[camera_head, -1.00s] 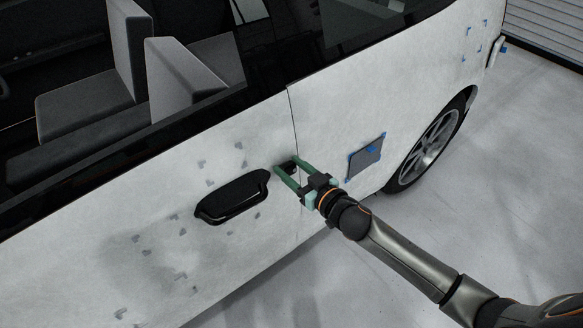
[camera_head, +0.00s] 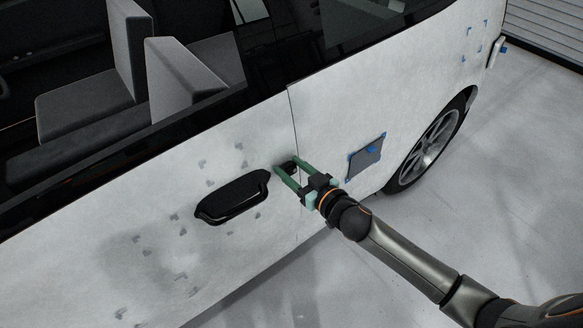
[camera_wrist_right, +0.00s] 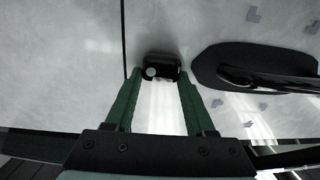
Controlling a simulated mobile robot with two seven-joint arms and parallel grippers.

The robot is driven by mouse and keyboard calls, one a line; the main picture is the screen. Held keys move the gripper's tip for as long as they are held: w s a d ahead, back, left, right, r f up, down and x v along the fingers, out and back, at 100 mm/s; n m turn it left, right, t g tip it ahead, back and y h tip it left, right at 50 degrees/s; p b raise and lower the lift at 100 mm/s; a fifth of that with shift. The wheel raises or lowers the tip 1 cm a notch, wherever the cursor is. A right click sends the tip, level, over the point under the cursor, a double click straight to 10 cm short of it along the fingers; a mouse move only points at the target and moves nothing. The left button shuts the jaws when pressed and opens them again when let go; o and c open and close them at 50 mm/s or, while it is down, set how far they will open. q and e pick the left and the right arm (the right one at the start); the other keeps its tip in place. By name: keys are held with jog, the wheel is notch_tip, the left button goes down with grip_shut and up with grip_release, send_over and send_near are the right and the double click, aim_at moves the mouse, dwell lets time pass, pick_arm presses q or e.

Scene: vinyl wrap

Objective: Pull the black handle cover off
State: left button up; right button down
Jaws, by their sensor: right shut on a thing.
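The black handle cover (camera_head: 290,168) is a small dark block on the white car side, just right of the long black door handle (camera_head: 232,198). It also shows in the right wrist view (camera_wrist_right: 162,66), with a pale round spot on its face. My right gripper (camera_head: 287,164) has its green fingers on either side of the cover and is shut on it. The cover still looks to be at the panel surface; I cannot tell whether any gap lies behind it. The fingers partly hide it in the head view. My left gripper is out of view.
A grey square patch with blue tape (camera_head: 366,157) sits on the panel right of my gripper. The rear wheel (camera_head: 428,150) is farther right. A door seam (camera_head: 294,125) runs down close to the cover. The grey floor (camera_head: 490,200) at right is open.

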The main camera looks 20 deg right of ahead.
jog(key=shift+s+d+r+p, duration=0.1)
jog(key=shift+s+p, duration=0.1)
jog(key=shift+s, duration=0.15)
jog(key=shift+s+d+p, duration=0.1)
jog(key=shift+s+p, duration=0.05)
jog(key=shift+s, duration=0.15)
jog(key=shift+s+d+r, duration=0.15)
jog(key=shift+s+d, duration=0.05)
jog(key=shift+s, duration=0.3)
jog(key=shift+p+v, duration=1.35)
jog(key=shift+v, duration=1.5)
jog(key=s+r+m+h, duration=0.2)
jog(key=r, duration=0.5)
jog(key=s+d+r+m+t+h, duration=0.1)
jog(key=s+r+m+h, duration=0.1)
jog(key=r, duration=0.5)
jog(key=shift+s+d+h, duration=0.2)
jog(key=shift+s+h, duration=0.4)
jog(key=shift+h, duration=0.2)
jog(key=shift+r, duration=0.1)
